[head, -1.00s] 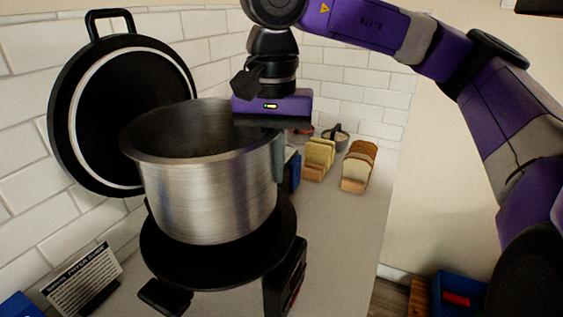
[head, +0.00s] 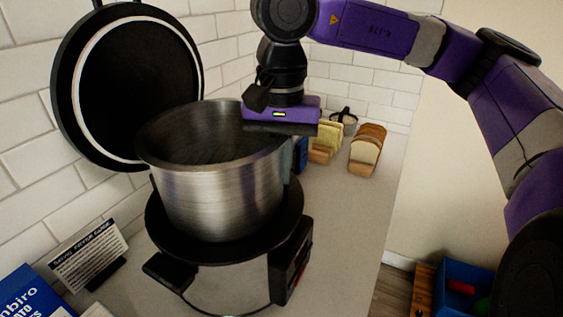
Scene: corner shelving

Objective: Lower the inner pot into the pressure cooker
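The steel inner pot (head: 215,195) is upright over the black-rimmed pressure cooker (head: 225,275). Its lower part overlaps the cooker's black rim, and I cannot tell whether its base is inside the opening. The cooker's round black lid (head: 125,90) stands open behind, against the wall side. My gripper (head: 280,130) is at the pot's right rear rim, pointing down. Its fingers are mostly hidden by the pot and its own body, so their grip is not clearly visible.
Bread slices in wooden holders (head: 367,150) and a small dark bowl (head: 344,117) stand behind on the counter. A sign card (head: 88,258) and a blue box (head: 30,295) are at left. The counter right of the cooker (head: 345,215) is clear. A blue bin (head: 465,285) is lower right.

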